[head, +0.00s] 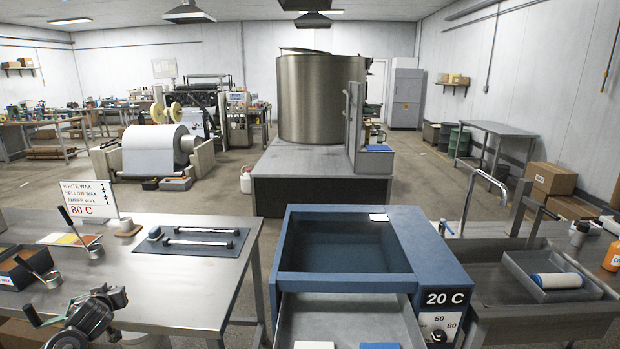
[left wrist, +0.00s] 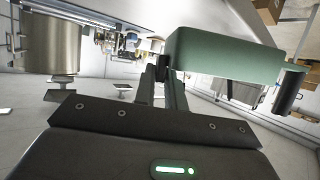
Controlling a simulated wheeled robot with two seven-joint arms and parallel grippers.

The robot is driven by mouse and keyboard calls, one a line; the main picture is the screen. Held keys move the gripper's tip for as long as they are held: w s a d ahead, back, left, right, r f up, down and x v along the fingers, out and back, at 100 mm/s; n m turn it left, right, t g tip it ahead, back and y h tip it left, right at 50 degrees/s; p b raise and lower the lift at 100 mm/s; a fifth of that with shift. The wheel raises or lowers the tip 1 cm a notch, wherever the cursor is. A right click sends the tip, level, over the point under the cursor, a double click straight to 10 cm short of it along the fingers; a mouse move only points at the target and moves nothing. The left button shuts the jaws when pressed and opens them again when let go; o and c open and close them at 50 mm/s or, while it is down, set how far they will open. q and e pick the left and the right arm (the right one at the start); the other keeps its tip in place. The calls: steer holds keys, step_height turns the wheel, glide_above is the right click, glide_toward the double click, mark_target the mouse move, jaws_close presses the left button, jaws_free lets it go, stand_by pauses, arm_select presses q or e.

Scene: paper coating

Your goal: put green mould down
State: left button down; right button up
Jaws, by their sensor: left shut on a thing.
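The green mould (left wrist: 222,52) is a smooth block with rounded edges in the left wrist view. A dark cylindrical handle (left wrist: 289,90) sticks out at its right end. My left gripper (left wrist: 163,82) is shut on a dark part at the mould's left end and holds it in front of the wrist. In the head view my left arm's dark end (head: 92,312) is at the bottom left, over the front of the steel table (head: 185,285). Only small green patches show beside it there, so the mould's exact place is unclear. My right gripper is not in view.
The table holds a dark mat (head: 192,242) with two rods, a wax sign (head: 90,198), a small cup (head: 127,228) and ladles (head: 91,247). A blue water bath (head: 430,250) marked 20 C stands at centre. A tray with a roller (head: 556,281) is at right. The table's front middle is clear.

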arm_select(q)
steer(key=s+a+f, duration=0.2)
steer(key=s+a, duration=0.2)
steer(key=s, duration=0.5)
steer(key=w+d+r+m+t+h, duration=0.1)
steer(key=w+d+r+h, duration=0.1)
steer(key=d, duration=0.7)
steer(key=w+d+r+m+h, duration=0.1)
steer(key=w+d+r+m, duration=0.15)
steer(key=d, duration=0.55)
steer(key=w+d+r+m+t+h, duration=0.1)
steer(key=d+r+h, duration=0.15)
steer(key=d, duration=0.65)
steer(key=s+d+r+m+h, duration=0.1)
steer(key=s+d+r, duration=0.2)
steer(key=d+r, duration=0.4)
steer(key=s+d+r+m, duration=0.1)
steer(key=s+d+r, duration=0.3)
steer(key=d+r, duration=0.3)
steer(key=shift+s+d+r+h, duration=0.15)
steer(key=shift+d+r+h, duration=0.2)
steer(key=shift+d, duration=0.8)
